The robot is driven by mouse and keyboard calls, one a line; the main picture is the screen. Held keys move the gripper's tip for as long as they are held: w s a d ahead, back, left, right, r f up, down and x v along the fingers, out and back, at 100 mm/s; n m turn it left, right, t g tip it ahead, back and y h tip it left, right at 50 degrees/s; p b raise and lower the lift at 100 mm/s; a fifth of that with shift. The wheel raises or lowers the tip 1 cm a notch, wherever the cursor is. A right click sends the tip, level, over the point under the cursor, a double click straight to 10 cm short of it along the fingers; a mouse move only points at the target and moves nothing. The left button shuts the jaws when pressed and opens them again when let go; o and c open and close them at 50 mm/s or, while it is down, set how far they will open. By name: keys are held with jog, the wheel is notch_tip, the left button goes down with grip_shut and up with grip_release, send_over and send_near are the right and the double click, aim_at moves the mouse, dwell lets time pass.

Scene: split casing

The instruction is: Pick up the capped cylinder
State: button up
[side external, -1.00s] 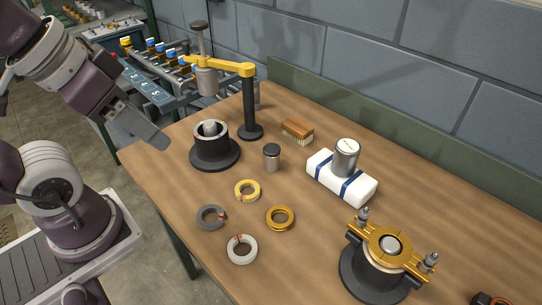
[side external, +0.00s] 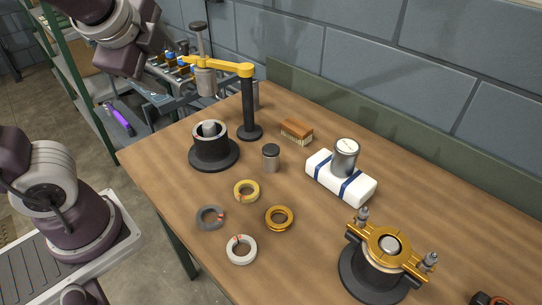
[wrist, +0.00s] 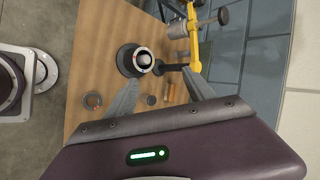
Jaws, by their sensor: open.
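The capped cylinder (side external: 271,158) is a small silver cylinder with a dark cap, standing upright on the wooden table between the black ringed holder and the brush. My gripper (wrist: 161,78) is open and empty, with its two grey fingers spread in the wrist view. In the side view its hand is high at the upper left, well away from the cylinder, and its fingers are not clear. In the wrist view the cylinder looks tiny between the fingers and is hard to make out.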

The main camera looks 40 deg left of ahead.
jog(key=w+r+m+t, duration=0.1)
jog(key=w+m+t, duration=0.2)
jog(key=w+m, duration=0.55)
jog(key=m+t+h, duration=0.2)
jog(key=m+t, duration=0.1)
jog(key=m, duration=1)
send_over(266, 156)
jog(key=d, duration=0.1)
jog(key=shift+n, duration=0.35)
jog(key=f, duration=0.9)
jog(key=s+f, duration=0.1)
jog(key=f, duration=1.7)
jog(key=shift+s+a+f, duration=0.15)
jog(key=shift+a+f, duration=0.05)
jog(key=shift+a, duration=0.15)
jog(key=shift+f, duration=0.35)
jog(key=x, duration=0.7)
jog(key=shift+d+f, duration=0.1)
jog(key=shift+f, duration=0.2)
grip_shut()
